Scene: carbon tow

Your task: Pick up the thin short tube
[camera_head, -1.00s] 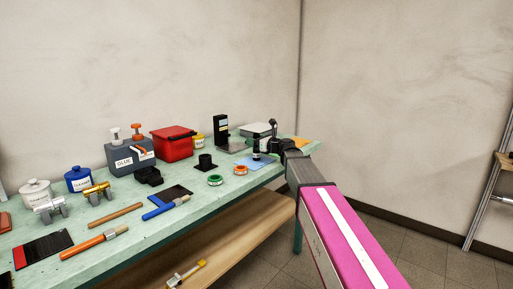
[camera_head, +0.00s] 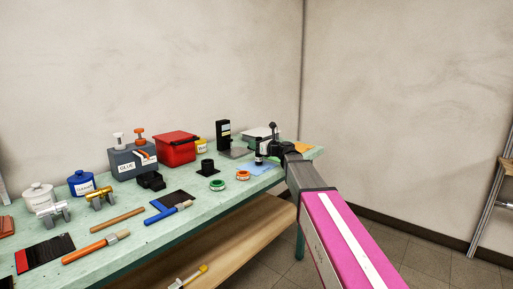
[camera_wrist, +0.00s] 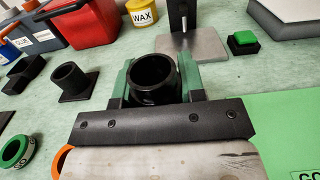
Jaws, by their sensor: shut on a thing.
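My gripper (camera_wrist: 153,80) is shut on a short black tube (camera_wrist: 151,94), which stands between its two green-padded fingers with its open round end facing the wrist camera. In the head view, my gripper (camera_head: 262,150) is at the far right part of the green workbench, over the blue sheet. The tube is hard to make out there, and I cannot tell whether its lower end touches the bench. Another black tube on a square base (camera_wrist: 71,79) stands to the left, apart from my gripper; it also shows in the head view (camera_head: 207,167).
The red box (camera_wrist: 84,18), yellow wax tub (camera_wrist: 142,13) and upright black block on a grey plate (camera_wrist: 190,47) stand behind. A green button box (camera_wrist: 244,42) is at the back right. A green tape roll (camera_wrist: 16,150) lies at left. The green sheet (camera_wrist: 285,130) lies flat at right.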

